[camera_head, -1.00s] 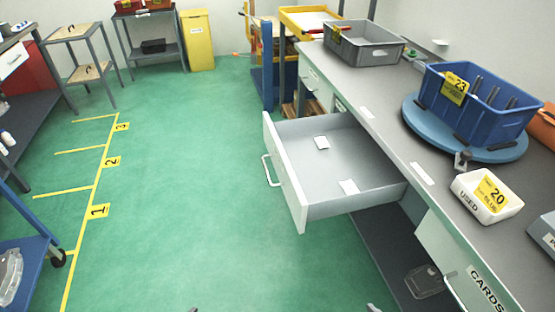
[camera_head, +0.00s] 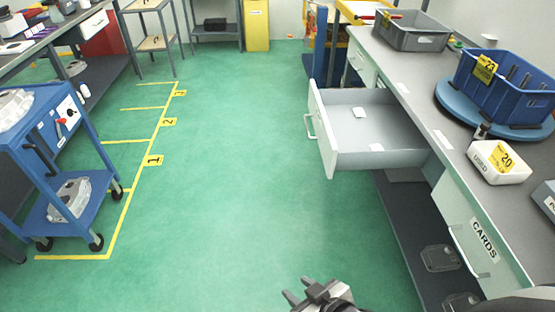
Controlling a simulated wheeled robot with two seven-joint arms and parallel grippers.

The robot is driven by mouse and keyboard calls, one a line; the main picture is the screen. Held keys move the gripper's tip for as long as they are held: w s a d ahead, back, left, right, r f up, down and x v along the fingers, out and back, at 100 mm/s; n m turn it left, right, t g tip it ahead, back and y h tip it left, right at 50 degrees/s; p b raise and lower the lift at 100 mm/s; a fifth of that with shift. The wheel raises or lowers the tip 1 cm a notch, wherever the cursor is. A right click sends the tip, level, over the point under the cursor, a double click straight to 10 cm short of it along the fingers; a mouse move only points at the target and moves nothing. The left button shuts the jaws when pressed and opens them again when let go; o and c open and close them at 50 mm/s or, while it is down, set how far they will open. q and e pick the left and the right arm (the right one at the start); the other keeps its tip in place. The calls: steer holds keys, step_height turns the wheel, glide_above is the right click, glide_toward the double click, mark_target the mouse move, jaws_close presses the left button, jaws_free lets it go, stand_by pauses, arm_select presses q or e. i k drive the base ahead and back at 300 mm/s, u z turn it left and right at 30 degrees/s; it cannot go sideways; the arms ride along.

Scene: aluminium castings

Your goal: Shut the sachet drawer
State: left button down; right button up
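The sachet drawer (camera_head: 345,160) is pulled far out of the grey workbench on the right. My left gripper is not in view.
The workbench (camera_head: 425,75) bears a grey crate (camera_head: 412,38), a blue bin (camera_head: 500,95) on a round turntable and a white box (camera_head: 499,162). A closed CARDS drawer (camera_head: 470,232) is nearer. A blue trolley (camera_head: 50,165) stands left. The green floor (camera_head: 230,140) between is clear.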

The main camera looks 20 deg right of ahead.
mark_target(345, 139)
steer(key=z, duration=0.35)
steer(key=i, duration=0.95)
steer(key=z, duration=1.15)
steer(key=i, duration=0.25)
steer(key=z, duration=0.25)
